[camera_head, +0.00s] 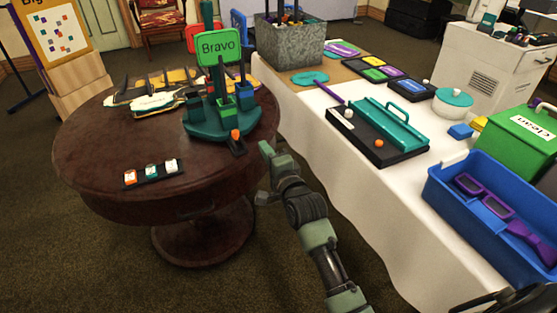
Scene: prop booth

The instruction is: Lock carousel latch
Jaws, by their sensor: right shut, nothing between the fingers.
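The green carousel (205,130) stands upright on the dark round wooden table (90,160), with a green "Bravo" sign (218,47) and small holders around its post. At its front right edge is a dark latch (237,149) with an orange knob (235,135). Whether the latch is locked cannot be told. My right gripper (265,148) is shut and empty, just right of the latch by the table edge, apart from the knob. My left gripper is not in view.
A dark strip with three small tagged pieces (151,173) lies at the table's front. Light-coloured props (145,103) lie behind left. The white-clothed table (320,120) at right holds a black-and-teal box (378,130) and a blue bin (455,195).

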